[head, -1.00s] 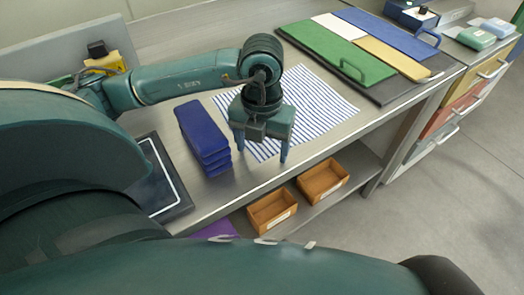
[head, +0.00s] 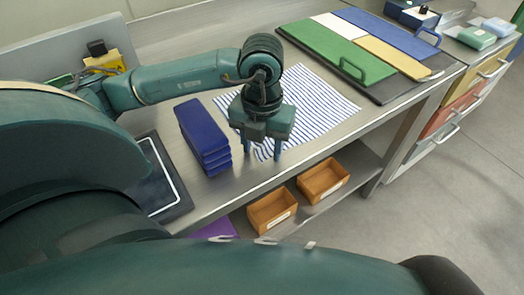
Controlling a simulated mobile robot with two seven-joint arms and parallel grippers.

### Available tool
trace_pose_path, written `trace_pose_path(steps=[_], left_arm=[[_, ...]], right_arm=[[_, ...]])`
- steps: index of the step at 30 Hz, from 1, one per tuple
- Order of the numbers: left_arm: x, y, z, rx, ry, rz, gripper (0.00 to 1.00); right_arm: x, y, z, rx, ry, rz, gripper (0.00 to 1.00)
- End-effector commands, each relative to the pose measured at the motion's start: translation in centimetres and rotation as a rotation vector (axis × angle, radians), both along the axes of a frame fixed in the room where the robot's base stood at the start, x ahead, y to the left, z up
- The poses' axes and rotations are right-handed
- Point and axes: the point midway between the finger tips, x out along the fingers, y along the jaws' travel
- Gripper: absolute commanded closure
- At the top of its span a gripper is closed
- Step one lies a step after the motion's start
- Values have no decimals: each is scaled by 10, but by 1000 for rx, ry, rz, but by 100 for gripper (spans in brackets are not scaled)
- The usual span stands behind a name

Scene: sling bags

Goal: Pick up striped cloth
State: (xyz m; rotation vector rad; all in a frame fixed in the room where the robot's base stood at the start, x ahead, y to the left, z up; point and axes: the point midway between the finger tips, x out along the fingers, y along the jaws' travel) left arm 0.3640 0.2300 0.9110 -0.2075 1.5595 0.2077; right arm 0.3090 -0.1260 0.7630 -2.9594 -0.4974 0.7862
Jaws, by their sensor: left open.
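The striped cloth (head: 315,100), white with blue lines, lies on the grey metal table (head: 215,195). It is mostly flat, and its near edge looks rumpled by my fingers. My left gripper (head: 264,154) points down over the cloth's near left part, with a finger on each side of that near edge. Its fingers are apart, with a bit of cloth showing between them. Whether they touch the cloth I cannot tell. The gripper and wrist hide part of the cloth. My right gripper is not in view.
A stack of dark blue folded items (head: 203,135) stands close left of the gripper. A dark tray (head: 165,185) lies further left. Green (head: 335,52), white, yellow and blue panels lie on a dark board at the back right. Two orange bins (head: 272,211) sit on the shelf below.

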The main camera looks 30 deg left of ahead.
Motion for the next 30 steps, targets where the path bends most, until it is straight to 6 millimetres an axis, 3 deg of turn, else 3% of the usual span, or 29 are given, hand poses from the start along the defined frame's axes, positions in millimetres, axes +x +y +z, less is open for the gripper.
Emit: trace_pose_path(steps=[30], left_arm=[[-1,0,-2,0,4,-1,95]], right_arm=[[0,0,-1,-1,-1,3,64]])
